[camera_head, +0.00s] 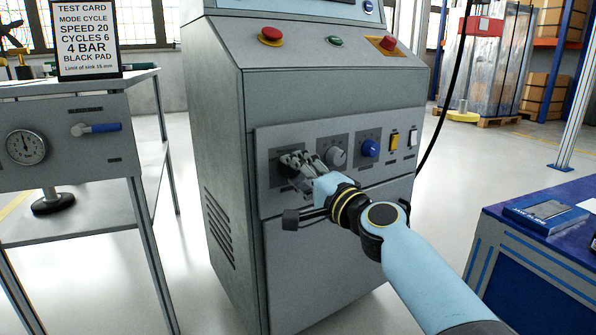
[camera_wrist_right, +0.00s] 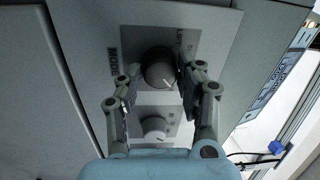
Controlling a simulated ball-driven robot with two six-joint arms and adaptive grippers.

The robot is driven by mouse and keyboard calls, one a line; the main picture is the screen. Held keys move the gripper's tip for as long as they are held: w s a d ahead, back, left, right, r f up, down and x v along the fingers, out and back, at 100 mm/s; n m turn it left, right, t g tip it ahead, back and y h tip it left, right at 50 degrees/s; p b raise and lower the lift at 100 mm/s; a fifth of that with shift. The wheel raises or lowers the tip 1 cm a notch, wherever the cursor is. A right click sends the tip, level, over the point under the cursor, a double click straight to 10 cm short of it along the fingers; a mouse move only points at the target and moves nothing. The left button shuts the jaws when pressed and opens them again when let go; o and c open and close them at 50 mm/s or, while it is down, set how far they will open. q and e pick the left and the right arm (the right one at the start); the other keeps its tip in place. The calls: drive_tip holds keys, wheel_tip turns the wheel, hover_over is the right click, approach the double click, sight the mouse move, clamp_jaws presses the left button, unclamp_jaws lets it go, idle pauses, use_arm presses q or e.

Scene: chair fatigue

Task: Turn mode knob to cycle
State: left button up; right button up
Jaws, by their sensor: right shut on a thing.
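The mode knob (camera_wrist_right: 160,72) is a round dark knob on a panel plate marked MODE, seen in the right wrist view. A pale mark on it points to the lower right of that picture. My right gripper (camera_wrist_right: 158,84) has one finger on each side of the knob and is shut on it. In the head view my right gripper (camera_head: 296,163) is at the leftmost control of the machine's front panel (camera_head: 385,193) and hides most of the knob. My left gripper is not in view.
To the right on the panel are a grey knob (camera_head: 335,156), a blue knob (camera_head: 370,148) and two switches. Red buttons sit on the ledge above. A test card (camera_head: 87,38) reading MODE CYCLE stands on the left bench. A blue table (camera_head: 495,210) is at right.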

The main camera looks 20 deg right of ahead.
drive_tip(key=shift+m, duration=0.7)
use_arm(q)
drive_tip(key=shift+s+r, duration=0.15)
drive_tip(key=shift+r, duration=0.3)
use_arm(e)
drive_tip(key=shift+m, duration=0.5)
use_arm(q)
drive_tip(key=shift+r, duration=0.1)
use_arm(e)
drive_tip(key=shift+f, duration=0.1)
drive_tip(key=o, duration=1.1)
drive_tip(key=shift+o, duration=0.2)
drive_tip(key=shift+s, duration=0.1)
drive_tip(key=v, duration=1.2)
